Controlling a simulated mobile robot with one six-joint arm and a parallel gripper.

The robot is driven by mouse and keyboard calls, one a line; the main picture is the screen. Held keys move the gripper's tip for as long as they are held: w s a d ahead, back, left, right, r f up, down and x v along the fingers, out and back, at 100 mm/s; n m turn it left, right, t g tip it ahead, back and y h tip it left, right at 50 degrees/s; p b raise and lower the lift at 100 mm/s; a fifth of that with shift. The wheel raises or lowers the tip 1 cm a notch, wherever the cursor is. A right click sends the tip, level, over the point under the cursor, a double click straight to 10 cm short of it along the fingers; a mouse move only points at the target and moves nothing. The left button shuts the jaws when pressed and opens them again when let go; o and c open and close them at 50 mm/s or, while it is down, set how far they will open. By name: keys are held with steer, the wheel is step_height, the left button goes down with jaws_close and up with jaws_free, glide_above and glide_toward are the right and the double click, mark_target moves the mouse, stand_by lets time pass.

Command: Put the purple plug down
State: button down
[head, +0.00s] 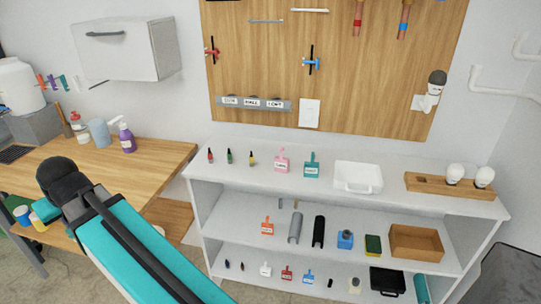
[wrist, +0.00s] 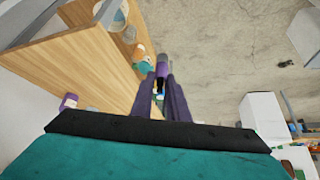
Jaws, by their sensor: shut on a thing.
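My gripper (wrist: 162,80) shows in the wrist view, its two dark fingers reaching up the middle of the picture. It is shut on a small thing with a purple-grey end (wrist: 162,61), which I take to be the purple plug. The plug sticks out past the fingertips, and its lower part is partly hidden between them. Concrete floor shows behind and to the right of it. In the head view my teal arm fills the lower left; the fingers and the plug are out of sight there.
In the wrist view a wooden surface (wrist: 85,68) lies close left of the plug.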

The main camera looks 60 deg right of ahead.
steer(key=shift+a, duration=0.15)
steer(key=shift+w+d+r, duration=0.1)
steer(key=shift+w+d, duration=0.1)
steer(key=shift+d, duration=0.35)
steer(key=s+d+r+m+g+h+p, duration=0.1)
steer(key=s+d+r+m+h+p, duration=0.3)
steer(key=d, duration=1.7)
steer(key=s+d+f+m+g+h, duration=0.15)
steer(key=d+m, duration=0.45)
steer(key=d, duration=1.6)
steer(key=s+d+r+m+g+p, duration=0.1)
steer(key=s+d+m, duration=0.2)
steer(key=s+d, duration=0.55)
steer(key=s+d+r+m+g+p, duration=0.1)
steer(key=s+d+m+g, duration=0.1)
steer(key=s+d, duration=0.65)
steer(key=s+d+r+m+g+p, duration=0.1)
steer(key=s+d+m, duration=0.4)
steer(key=s+d, duration=1.3)
steer(key=shift+s+g+h+p, duration=0.15)
steer(key=shift+g+h+p, duration=0.2)
steer(key=shift+g+p, duration=0.4)
steer(key=shift+a, duration=0.1)
steer(key=shift+f+p, duration=0.95)
steer(key=shift+f, duration=2.05)
